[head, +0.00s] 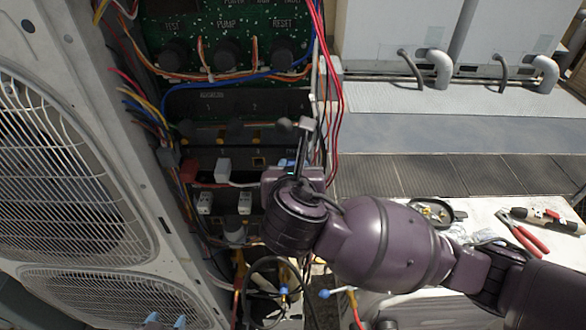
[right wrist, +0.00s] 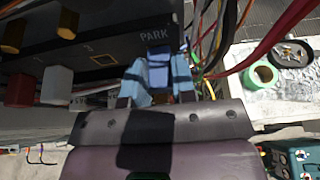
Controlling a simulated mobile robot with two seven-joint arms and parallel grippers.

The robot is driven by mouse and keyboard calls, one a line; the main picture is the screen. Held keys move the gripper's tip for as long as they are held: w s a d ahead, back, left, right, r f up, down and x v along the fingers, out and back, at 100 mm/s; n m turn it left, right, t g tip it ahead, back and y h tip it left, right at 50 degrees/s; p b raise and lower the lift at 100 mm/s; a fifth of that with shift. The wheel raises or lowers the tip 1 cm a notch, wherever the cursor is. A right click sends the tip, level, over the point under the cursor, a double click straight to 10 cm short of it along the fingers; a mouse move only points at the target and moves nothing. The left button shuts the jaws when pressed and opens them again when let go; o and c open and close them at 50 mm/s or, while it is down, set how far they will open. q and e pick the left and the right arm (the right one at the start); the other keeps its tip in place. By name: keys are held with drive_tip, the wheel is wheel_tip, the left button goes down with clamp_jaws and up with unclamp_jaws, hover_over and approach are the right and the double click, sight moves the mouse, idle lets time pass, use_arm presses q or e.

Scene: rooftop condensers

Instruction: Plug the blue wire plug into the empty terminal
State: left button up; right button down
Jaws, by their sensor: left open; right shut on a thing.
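The blue wire plug (right wrist: 158,57) shows in the right wrist view, just below the PARK label. My right gripper (right wrist: 158,76) is shut on it, with a light blue finger on each side. I cannot tell whether the plug is seated in the panel there. The empty terminal (right wrist: 103,60), a yellow-outlined square, lies left of the plug; it also shows in the head view (head: 258,161). My left gripper (head: 166,321) is open and empty at the bottom edge, with blue fingertips apart.
A white plug (head: 223,168) and a red plug (head: 188,172) sit left of the empty terminal. Red wires (head: 330,90) hang beside the panel's right side. Red-handled pliers (head: 522,235) and a small dark tray (head: 438,213) lie on a pale surface at right.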

drive_tip(key=shift+s, duration=0.25)
idle(0.3)
drive_tip(key=shift+s, duration=0.45)
drive_tip(key=shift+s, duration=1.45)
drive_tip(key=shift+s, duration=1.85)
drive_tip(key=c, duration=1.5)
unclamp_jaws()
drive_tip(key=shift+c, duration=0.2)
clamp_jaws()
drive_tip(key=shift+f, duration=0.1)
